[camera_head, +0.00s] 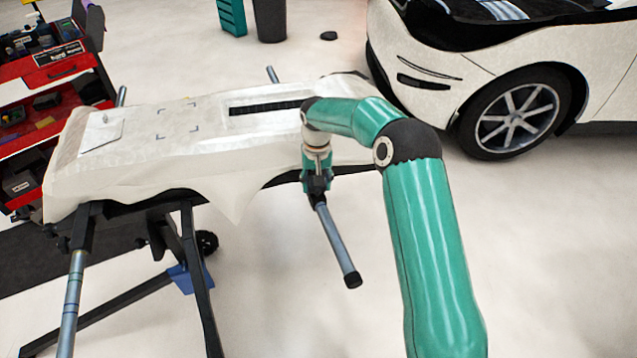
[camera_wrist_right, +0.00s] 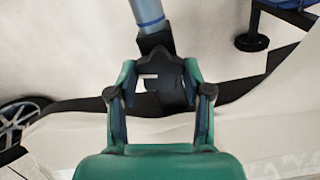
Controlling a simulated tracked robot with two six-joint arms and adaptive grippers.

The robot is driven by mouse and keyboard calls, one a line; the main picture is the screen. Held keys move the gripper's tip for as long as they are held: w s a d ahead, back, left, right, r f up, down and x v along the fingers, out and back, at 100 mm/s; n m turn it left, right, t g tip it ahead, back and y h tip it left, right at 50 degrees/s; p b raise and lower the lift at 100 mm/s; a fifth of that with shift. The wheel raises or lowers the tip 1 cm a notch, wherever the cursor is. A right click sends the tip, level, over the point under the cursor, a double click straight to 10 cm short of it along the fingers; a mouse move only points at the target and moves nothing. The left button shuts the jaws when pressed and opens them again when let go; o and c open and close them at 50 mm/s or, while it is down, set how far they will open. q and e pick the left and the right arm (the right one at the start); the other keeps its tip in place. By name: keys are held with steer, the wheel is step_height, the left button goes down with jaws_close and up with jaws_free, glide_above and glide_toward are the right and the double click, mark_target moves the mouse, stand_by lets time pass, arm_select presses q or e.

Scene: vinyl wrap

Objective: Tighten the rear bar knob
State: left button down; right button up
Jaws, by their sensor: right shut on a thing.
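The black bar knob (camera_wrist_right: 163,70) is between the fingertips of my right gripper (camera_wrist_right: 161,78) in the right wrist view, at the end of a grey-blue bar (camera_wrist_right: 147,11). The gripper is shut on it. In the head view, my right gripper (camera_head: 317,185) points down at the near right edge of the covered stand, and the bar (camera_head: 334,240) juts out below it. The knob is hidden behind the gripper there. My left gripper is not in view.
A white sheet (camera_head: 200,145) drapes over the stand, with a white card (camera_head: 101,132) and a dark strip (camera_head: 265,108) on top. Another bar (camera_head: 73,300) sticks out near left. A red tool cart (camera_head: 62,72) stands left, a white car (camera_head: 420,70) right. Floor between is clear.

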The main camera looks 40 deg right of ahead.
steer(key=shift+s+f+m, duration=0.15)
steer(key=shift+s+m, duration=0.1)
steer(key=shift+m, duration=0.25)
steer(key=o, duration=1.2)
steer(key=shift+c, duration=0.2)
steer(key=shift+w, duration=0.1)
steer(key=shift+r, duration=0.2)
steer(key=shift+r, duration=0.3)
step_height(320, 180, up, 11)
